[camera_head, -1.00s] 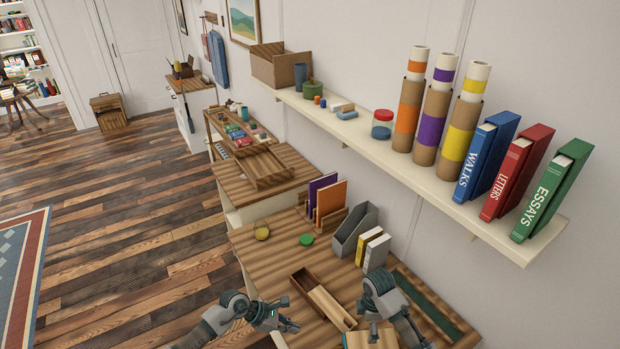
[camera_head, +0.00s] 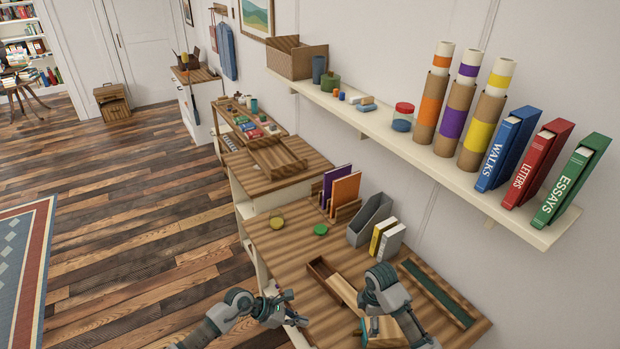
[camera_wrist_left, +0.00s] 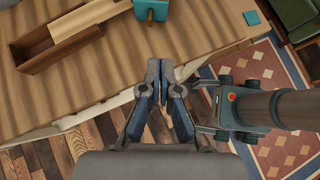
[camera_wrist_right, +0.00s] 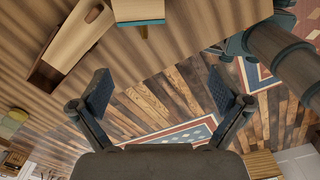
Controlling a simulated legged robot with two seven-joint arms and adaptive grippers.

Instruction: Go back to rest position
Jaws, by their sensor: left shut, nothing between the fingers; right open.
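My left gripper (camera_head: 299,320) is at the desk's left edge in the head view. In the left wrist view its fingers (camera_wrist_left: 160,72) are shut together with nothing between them, by the desk edge. My right gripper (camera_wrist_right: 160,95) is open and empty in the right wrist view, with its fingers spread near the desk edge and the floor beyond. In the head view my right arm (camera_head: 385,290) hangs over the desk's near part, and its fingertips are hard to make out.
The wooden desk (camera_head: 285,255) carries an open wooden box (camera_head: 322,270) with a sliding lid, a grey file holder (camera_head: 370,218), books and a green disc (camera_head: 320,229). A wall shelf (camera_head: 430,160) with tubes and books runs above. Plank floor lies open at left.

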